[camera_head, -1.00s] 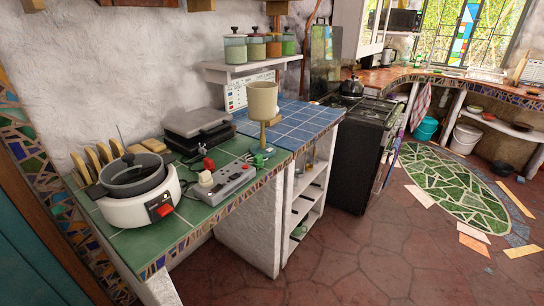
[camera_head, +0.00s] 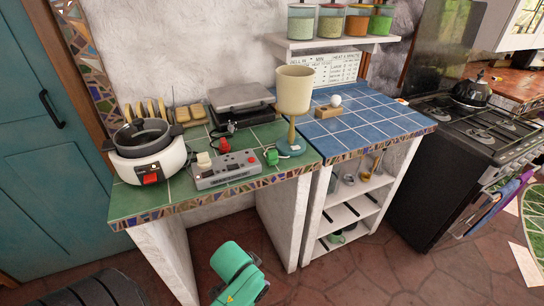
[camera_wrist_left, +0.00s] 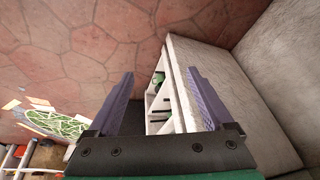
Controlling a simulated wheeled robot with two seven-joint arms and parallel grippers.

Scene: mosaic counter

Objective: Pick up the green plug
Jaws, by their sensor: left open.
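The green plug (camera_head: 271,157) lies on the green-tiled part of the counter (camera_head: 150,203), just right of the grey power strip (camera_head: 227,170) and close to the lamp base (camera_head: 291,148). In the left wrist view my left gripper (camera_wrist_left: 160,73) is open, its two fingers wide apart with nothing between them. It points at the floor and a white shelf unit; the green plug is not visible there. In the head view a green arm part of mine (camera_head: 238,275) is low in front of the counter. My right gripper is not in view.
A red plug (camera_head: 224,146) lies behind the strip, and a white plug (camera_head: 203,160) is at its left end. A rice cooker (camera_head: 150,168) stands left. The cream lamp (camera_head: 294,90) stands tall beside the green plug. A hot press (camera_head: 240,98) is behind.

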